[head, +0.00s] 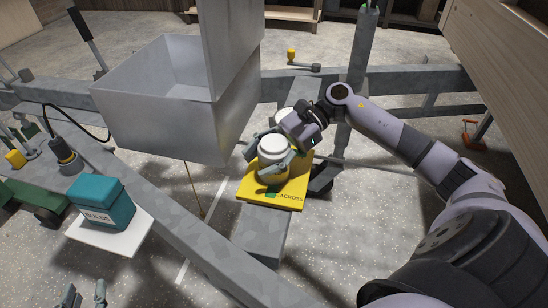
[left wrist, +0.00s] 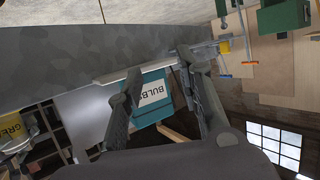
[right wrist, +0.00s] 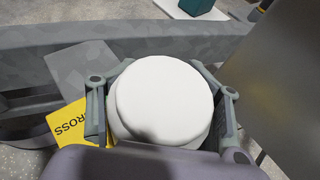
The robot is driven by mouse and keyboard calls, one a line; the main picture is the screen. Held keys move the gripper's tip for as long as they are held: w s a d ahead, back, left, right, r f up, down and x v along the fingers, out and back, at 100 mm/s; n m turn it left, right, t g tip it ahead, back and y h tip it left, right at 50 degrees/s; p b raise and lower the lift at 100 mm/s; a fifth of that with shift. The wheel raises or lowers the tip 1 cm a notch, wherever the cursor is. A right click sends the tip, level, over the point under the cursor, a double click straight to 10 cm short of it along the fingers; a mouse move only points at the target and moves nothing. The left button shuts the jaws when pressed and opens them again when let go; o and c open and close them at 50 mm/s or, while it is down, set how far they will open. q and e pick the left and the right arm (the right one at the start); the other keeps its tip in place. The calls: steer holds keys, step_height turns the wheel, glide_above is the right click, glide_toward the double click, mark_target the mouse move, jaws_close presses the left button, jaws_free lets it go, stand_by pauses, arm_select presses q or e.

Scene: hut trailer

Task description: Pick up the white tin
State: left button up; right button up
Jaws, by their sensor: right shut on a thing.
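The white tin (head: 273,147) stands upright on a yellow board marked ACROSS (head: 289,200), on the grey beam. Its round white top fills the middle of the right wrist view (right wrist: 165,97). My right gripper (head: 274,164) is shut on it, with one finger on each side; in the right wrist view the fingers flank the tin. The lower part of the tin is partly hidden by the fingers. A second pale round top (head: 283,114) shows just behind, partly hidden by my right gripper. My left gripper (head: 82,296) is open and empty at the bottom left.
A large open grey metal box (head: 160,115) stands left of the tin, close to my right gripper. A teal BULBS box (head: 103,207) sits on a white sheet (head: 110,238) at the left. A yellow-knobbed lever (head: 291,56) lies behind. Grey beams cross the space.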

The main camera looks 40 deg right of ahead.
steer(key=shift+c, duration=1.3)
